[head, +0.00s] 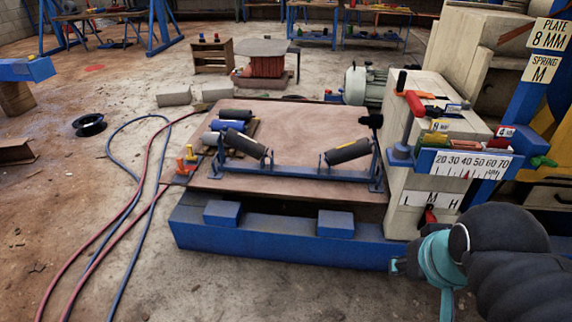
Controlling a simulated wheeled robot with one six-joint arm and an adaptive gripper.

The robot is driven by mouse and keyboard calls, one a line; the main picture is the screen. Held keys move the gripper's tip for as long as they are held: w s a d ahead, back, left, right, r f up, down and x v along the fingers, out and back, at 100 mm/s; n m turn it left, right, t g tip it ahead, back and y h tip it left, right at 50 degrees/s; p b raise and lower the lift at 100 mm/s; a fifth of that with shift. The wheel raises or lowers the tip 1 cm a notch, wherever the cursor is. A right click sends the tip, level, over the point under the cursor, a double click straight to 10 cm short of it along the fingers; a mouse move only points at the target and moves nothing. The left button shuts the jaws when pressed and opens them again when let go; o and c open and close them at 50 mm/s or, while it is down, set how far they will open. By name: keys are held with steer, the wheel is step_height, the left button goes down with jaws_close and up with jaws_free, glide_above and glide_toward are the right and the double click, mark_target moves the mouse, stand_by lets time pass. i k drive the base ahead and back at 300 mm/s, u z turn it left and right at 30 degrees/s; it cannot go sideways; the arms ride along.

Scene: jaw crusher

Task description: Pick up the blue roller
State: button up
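The blue roller (228,126) lies at the back left of the brown platform top. My gripper (402,266) is at the lower right, low beside the blue base and well apart from the blue roller. Its fingertips are small and seen from behind, so I cannot tell whether it is open or shut.
A blue frame (300,176) with two tilted dark rollers stands at the platform's front. A tall pale block with a numbered scale (471,164) stands right. Red and blue hoses (132,205) cross the floor left. Orange and yellow small items (186,162) sit at the platform's left edge.

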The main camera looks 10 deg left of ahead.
mark_target(217, 125)
steer(key=k, duration=1)
steer(key=u, duration=1.6)
steer(key=i, duration=7.7)
steer(key=z, duration=0.6)
